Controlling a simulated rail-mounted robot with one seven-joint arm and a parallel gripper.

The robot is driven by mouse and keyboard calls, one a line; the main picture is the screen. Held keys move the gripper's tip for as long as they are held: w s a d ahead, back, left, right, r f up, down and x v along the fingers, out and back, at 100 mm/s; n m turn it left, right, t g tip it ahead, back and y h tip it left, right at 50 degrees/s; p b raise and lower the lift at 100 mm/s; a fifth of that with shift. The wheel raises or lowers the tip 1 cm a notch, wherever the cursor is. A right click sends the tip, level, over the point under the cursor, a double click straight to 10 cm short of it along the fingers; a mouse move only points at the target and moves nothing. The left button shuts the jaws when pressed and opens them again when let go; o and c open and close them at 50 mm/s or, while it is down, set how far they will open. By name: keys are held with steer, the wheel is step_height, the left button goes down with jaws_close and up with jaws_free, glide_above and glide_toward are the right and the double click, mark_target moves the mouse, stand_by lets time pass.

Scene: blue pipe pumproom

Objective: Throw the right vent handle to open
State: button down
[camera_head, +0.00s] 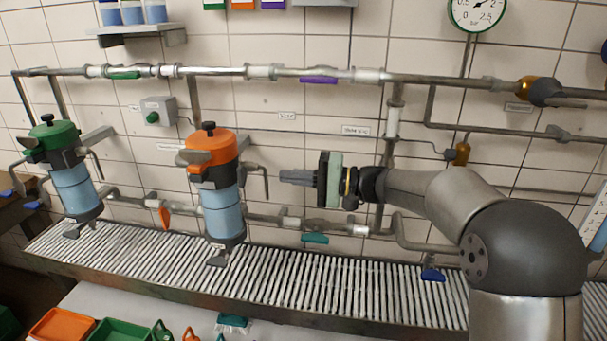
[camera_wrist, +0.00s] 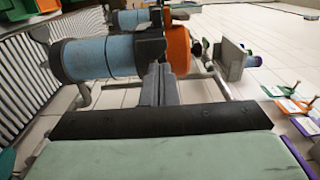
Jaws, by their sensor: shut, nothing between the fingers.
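The right canister (camera_head: 221,196) has a blue body, black collar and orange cap (camera_head: 209,149). A black knob (camera_head: 208,127) stands on the cap, and a bent grey pipe (camera_head: 262,178) comes off its right side. Which part is the vent handle is not clear. My gripper (camera_head: 284,177) is shut and empty, pointing left just right of the bent pipe, with a small gap seen there. In the wrist view the canister (camera_wrist: 85,60) lies sideways, its orange cap (camera_wrist: 178,48) to the right. My fingers (camera_wrist: 160,70) overlap the black collar there and hide part of it.
A similar green-capped canister (camera_head: 72,178) stands at the left. Pipes with coloured valve levers run along the tiled wall, including a teal lever (camera_head: 315,238) low down. A slatted grating (camera_head: 290,283) lies below. Orange and green crates (camera_head: 62,324) sit at the front left.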

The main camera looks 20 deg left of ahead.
mark_target(243, 171)
steer(key=p+x, duration=0.2)
steer(key=x, duration=0.6)
steer(key=shift+a, duration=0.1)
steer(key=shift+w+r, duration=0.1)
